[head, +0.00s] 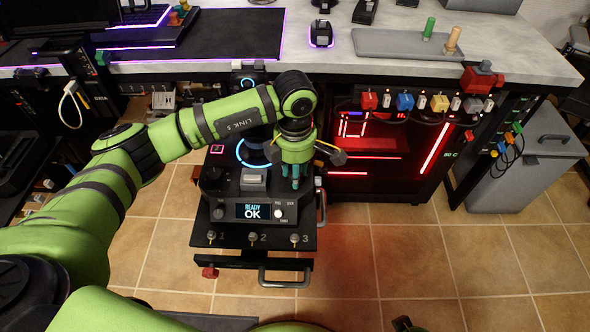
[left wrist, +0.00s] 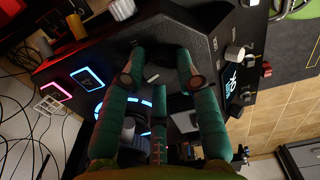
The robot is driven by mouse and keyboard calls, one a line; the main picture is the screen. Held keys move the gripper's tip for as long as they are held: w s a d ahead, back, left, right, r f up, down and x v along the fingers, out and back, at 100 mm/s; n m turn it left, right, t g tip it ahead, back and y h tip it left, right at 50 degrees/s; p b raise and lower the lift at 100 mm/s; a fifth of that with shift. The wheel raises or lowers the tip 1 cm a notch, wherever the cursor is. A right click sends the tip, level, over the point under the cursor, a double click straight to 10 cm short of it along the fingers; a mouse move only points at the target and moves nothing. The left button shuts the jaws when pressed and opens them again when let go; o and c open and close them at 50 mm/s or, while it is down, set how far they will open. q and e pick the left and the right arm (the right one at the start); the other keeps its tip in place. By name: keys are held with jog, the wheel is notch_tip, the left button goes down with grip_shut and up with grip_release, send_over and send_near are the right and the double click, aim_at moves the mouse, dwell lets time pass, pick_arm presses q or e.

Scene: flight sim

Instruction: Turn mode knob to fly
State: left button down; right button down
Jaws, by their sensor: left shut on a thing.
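A black control console (head: 230,188) stands in front of the desk, with a display (head: 258,211) reading READY OK. My left gripper (head: 293,182) points down at the right part of the console top. In the left wrist view its teal fingers (left wrist: 160,82) are closed around a dark knob with a white pointer mark (left wrist: 152,77). The head view hides this knob behind the fingers. A small white knob (head: 278,213) beside the display also shows in the left wrist view (left wrist: 234,53); its labels are too small to read. My right gripper is not clearly visible.
A grey lever block (head: 253,180) and a blue glowing ring (head: 250,152) are close left of the gripper. Several toggle switches (head: 252,237) line the console's front. Coloured plugs (head: 405,102) sit along the desk edge. The tiled floor (head: 420,250) to the right is clear.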

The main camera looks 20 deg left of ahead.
pick_arm(q)
jog(key=c, duration=0.9)
grip_release()
jog(key=shift+r, duration=0.15)
notch_tip(320, 180, up, 12)
jog(key=shift+f, duration=0.2)
